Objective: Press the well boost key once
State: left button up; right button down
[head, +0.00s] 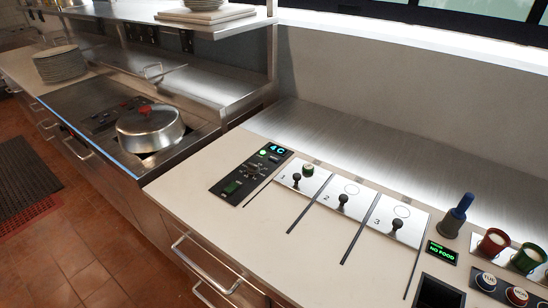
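A black control panel (250,173) lies on the white counter, left of the numbered lever plates. Its lit display (276,149) reads "4 C". A green key (232,187) sits near its front end, and several small dark keys or switches (257,168) lie between. The labels are too small to read, so I cannot tell which one is the well boost key. Neither of my grippers shows in the head view.
Three plates with black levers (342,201) stand right of the panel, with slots in the counter before them. A lidded pot (150,128) is on the left cooktop. A blue-handled tool (457,213), "NO FOOD" display (442,252) and cups (493,241) are at right. The counter front (200,207) is clear.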

aim_at(275, 159)
jog(key=i+j+z, duration=0.2)
jog(key=j, duration=0.45)
jog(key=i+j+z, duration=0.25)
jog(key=j, duration=0.45)
jog(key=j+z, duration=0.2)
jog(key=j, duration=0.5)
jog(key=i+j+z, duration=0.25)
jog(key=j, duration=0.5)
jog(key=k+l, duration=0.05)
jog(key=k, duration=0.05)
